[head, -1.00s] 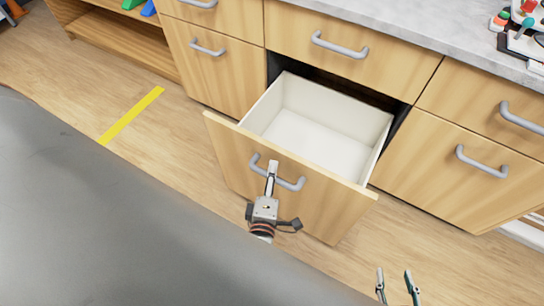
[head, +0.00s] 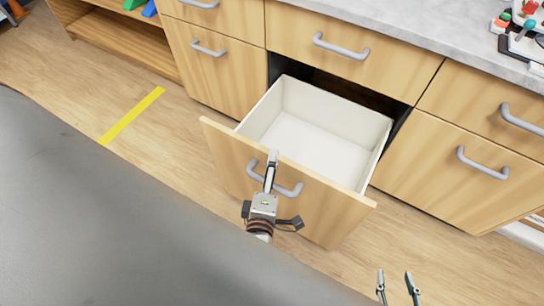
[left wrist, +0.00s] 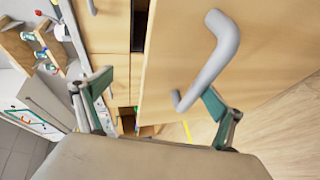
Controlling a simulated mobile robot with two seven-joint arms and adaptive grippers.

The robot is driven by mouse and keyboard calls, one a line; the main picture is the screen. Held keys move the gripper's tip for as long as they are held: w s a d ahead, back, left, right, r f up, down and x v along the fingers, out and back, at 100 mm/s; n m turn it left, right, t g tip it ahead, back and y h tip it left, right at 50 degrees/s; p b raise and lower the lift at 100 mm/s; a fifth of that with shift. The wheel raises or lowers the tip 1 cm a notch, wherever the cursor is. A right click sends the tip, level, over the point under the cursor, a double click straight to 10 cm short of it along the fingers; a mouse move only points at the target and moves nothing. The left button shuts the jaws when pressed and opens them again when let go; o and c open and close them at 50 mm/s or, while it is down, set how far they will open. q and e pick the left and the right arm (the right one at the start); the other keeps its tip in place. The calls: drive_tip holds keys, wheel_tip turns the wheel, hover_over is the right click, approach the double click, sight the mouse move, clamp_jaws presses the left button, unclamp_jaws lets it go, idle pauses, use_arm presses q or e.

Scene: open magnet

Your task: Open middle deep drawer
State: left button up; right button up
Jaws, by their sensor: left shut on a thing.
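The middle deep drawer (head: 225,158) is pulled well out of the wooden cabinet, and its white inside is empty. Its grey bar handle (head: 289,191) is on the front panel and also shows large in the left wrist view (left wrist: 213,55). My left gripper (head: 271,163) is at this handle, shut on it. In the left wrist view its fingers (left wrist: 158,105) stand far apart, the right one against the handle's lower end; the exact contact is partly hidden. My right gripper (head: 396,282) is at the bottom right, open and empty, apart from the drawer.
Closed drawers with grey handles flank the open one, and another closed drawer (head: 350,30) is above it. A grey worktop (head: 430,30) runs along the top, with small coloured items at its right end. Wooden floor with a yellow stripe (head: 133,115) is clear at left.

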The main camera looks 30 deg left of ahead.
use_arm(q)
drive_tip(key=shift+s+d+r, duration=0.15)
drive_tip(key=shift+d+r, duration=0.1)
drive_tip(key=shift+r, duration=0.3)
drive_tip(key=shift+s+d+r, duration=0.1)
drive_tip(key=shift+d+r, duration=0.1)
drive_tip(key=shift+r, duration=0.35)
drive_tip(key=shift+c, duration=0.3)
drive_tip(key=shift+s+d+r, duration=0.1)
drive_tip(key=shift+s+d, duration=0.05)
drive_tip(key=shift+s, duration=0.2)
drive_tip(key=shift+c, duration=1.4)
drive_tip(key=shift+s+d, duration=0.1)
drive_tip(key=shift+s, duration=0.25)
drive_tip(key=c, duration=1)
drive_tip(key=shift+s+d+p, duration=0.2)
drive_tip(key=shift+s+d, duration=0.15)
drive_tip(key=shift+s, duration=0.7)
drive_tip(key=shift+s+d+p, duration=0.15)
drive_tip(key=shift+s+d, duration=0.25)
drive_tip(key=shift+s, duration=0.65)
drive_tip(key=shift+s+d+p, duration=0.2)
drive_tip(key=shift+s+d, duration=0.15)
drive_tip(key=shift+s, duration=0.7)
use_arm(e)
drive_tip(key=shift+w+r, duration=0.25)
drive_tip(key=shift+r, duration=0.4)
drive_tip(key=shift+w+r, duration=0.25)
drive_tip(key=shift+r, duration=0.4)
drive_tip(key=shift+t, duration=0.3)
